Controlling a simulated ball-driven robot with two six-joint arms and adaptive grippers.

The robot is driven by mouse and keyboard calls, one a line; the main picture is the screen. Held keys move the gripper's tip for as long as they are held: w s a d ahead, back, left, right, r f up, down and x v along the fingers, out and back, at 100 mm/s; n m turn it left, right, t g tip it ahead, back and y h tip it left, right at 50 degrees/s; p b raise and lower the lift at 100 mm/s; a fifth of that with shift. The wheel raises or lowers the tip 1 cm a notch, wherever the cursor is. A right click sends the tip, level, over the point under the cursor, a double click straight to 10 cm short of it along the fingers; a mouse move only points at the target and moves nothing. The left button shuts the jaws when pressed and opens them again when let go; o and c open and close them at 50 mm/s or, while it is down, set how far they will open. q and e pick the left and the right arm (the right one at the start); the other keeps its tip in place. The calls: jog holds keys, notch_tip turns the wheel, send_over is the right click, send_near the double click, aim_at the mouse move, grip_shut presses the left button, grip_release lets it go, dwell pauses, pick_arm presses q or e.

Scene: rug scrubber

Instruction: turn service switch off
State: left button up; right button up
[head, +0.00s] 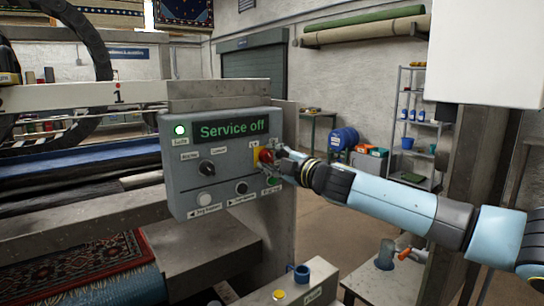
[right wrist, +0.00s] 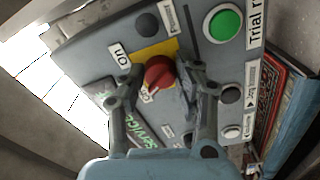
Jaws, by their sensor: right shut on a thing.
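The grey control panel (head: 180,190) stands at the centre in the head view. Its dark display (head: 232,128) reads "Service off" in green letters. The service switch is a red rotary knob (head: 265,156) on a yellow plate at the panel's right edge, partly hidden by my gripper. In the right wrist view the red knob (right wrist: 159,72) sits between my fingers, with an "On" label to its left. My right gripper (head: 274,160) is shut on the knob; its fingers (right wrist: 163,80) are on either side of it. My left gripper is not in view.
A black selector knob (head: 206,168) and push buttons are on the same panel. A green button (right wrist: 223,23) is near the switch. A patterned rug (head: 95,265) lies at lower left. A small box with a yellow button (head: 279,294) stands at the bottom.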

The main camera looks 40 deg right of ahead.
jog(key=shift+n, duration=0.8)
jog(key=o, duration=1.1)
jog(key=shift+o, duration=0.2)
jog(key=shift+s, duration=0.1)
jog(key=s+a, duration=0.1)
jog(key=s, duration=1)
jog(key=shift+s+a, duration=0.25)
jog(key=shift+s, duration=0.1)
